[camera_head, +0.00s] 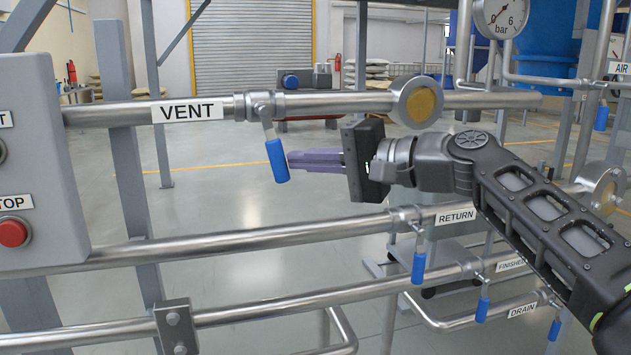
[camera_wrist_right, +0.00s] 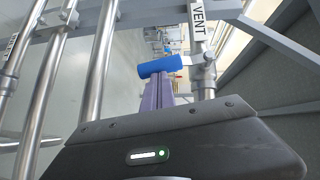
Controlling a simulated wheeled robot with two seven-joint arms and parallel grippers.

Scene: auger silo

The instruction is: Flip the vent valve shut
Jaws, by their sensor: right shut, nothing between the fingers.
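The vent valve's blue handle (camera_head: 277,161) hangs down, slightly tilted to the right at its lower end, from the valve body (camera_head: 262,106) on the top pipe beside the VENT label (camera_head: 187,111). My right gripper (camera_head: 290,160) comes from the right, with its purple fingers shut and empty. Its tips are at or very near the right side of the handle; I cannot tell if they touch. In the right wrist view the blue handle (camera_wrist_right: 160,66) lies across just beyond the fingertips (camera_wrist_right: 158,80). My left gripper is not in view.
Lower pipes carry blue handles for RETURN (camera_head: 419,268), FINISHED (camera_head: 482,310) and DRAIN (camera_head: 554,330). A round sight glass (camera_head: 417,103) sits on the vent pipe above my right gripper. A grey control box with a red STOP button (camera_head: 14,232) stands at the left.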

